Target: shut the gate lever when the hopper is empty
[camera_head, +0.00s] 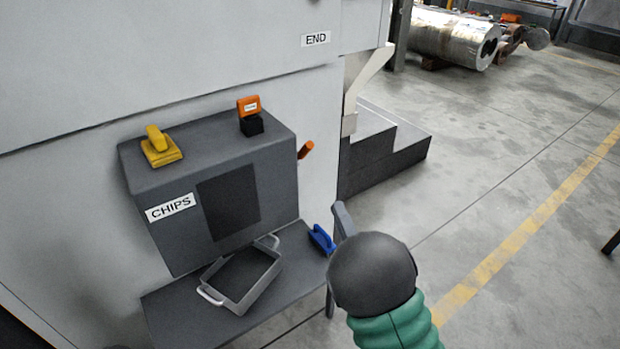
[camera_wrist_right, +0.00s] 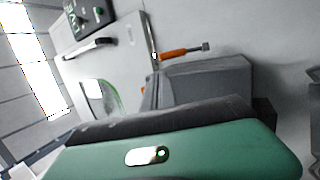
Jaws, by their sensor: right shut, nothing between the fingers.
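A dark grey box labelled CHIPS (camera_head: 213,190) is fixed to the machine's front, with a dark panel or opening (camera_head: 229,202) in its face. I cannot tell from here whether anything is inside. An orange lever (camera_head: 306,150) sticks out from the box's right side and slants up. An orange-handled lever (camera_wrist_right: 181,53) also shows in the right wrist view, above a grey box. My right gripper (camera_head: 342,220) is shut and empty, low and to the right of the lever, apart from it, partly hidden behind my dark wrist. My left gripper is out of view.
An empty-looking grey tray (camera_head: 269,287) with pale handles sits on the shelf (camera_head: 170,316) under the box. A blue clamp-like object (camera_head: 321,240) lies by the shelf's right end. A yellow handle (camera_head: 161,148) and an orange-topped black block (camera_head: 250,115) sit on the box. Dark steps (camera_head: 385,150) stand beyond.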

